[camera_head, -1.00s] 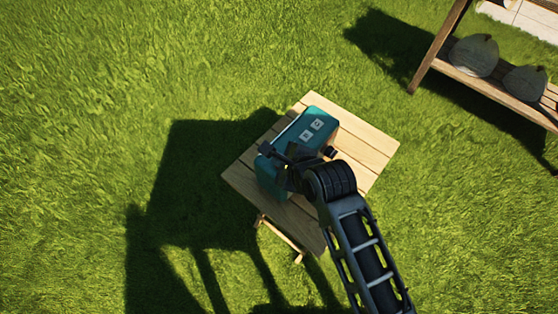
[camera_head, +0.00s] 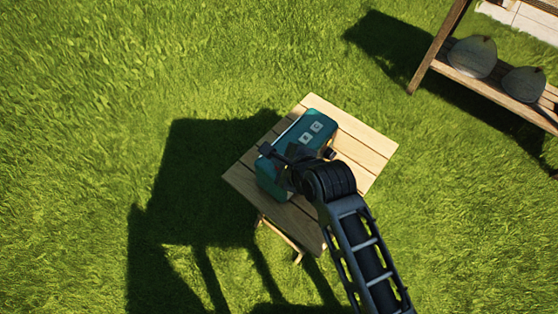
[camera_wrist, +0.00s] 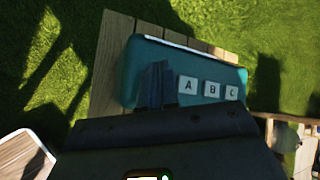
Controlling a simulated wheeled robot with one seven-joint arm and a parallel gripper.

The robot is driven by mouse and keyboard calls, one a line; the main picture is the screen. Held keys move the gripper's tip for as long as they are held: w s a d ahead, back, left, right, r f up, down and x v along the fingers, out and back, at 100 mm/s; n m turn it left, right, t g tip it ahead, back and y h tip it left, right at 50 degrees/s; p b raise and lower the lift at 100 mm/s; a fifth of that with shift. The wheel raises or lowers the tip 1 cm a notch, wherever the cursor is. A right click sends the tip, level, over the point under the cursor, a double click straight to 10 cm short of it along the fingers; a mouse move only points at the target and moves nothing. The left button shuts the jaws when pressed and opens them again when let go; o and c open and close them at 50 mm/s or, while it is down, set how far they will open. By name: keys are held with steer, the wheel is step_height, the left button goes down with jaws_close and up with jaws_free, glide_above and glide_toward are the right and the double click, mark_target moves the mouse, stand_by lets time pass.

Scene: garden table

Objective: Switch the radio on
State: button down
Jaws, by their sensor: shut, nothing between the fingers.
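The radio is a teal box (camera_head: 282,175) with a pale strip along one long edge, standing on a small slatted wooden table (camera_head: 355,150). In the wrist view the radio (camera_wrist: 205,66) shows a row of pale square buttons lettered A (camera_wrist: 188,85), B (camera_wrist: 211,89) and C (camera_wrist: 232,92). My gripper (camera_wrist: 155,85) is shut and empty, its fingers over the radio's face just left of the A button. I cannot tell whether they touch it. In the head view my gripper (camera_head: 288,155) covers part of the radio, and only two buttons show.
Grass surrounds the table. Bare table top shows to the right of the radio.

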step_height(320, 180, up, 6)
steer(key=p, duration=0.6)
steer(key=shift+p, duration=0.3)
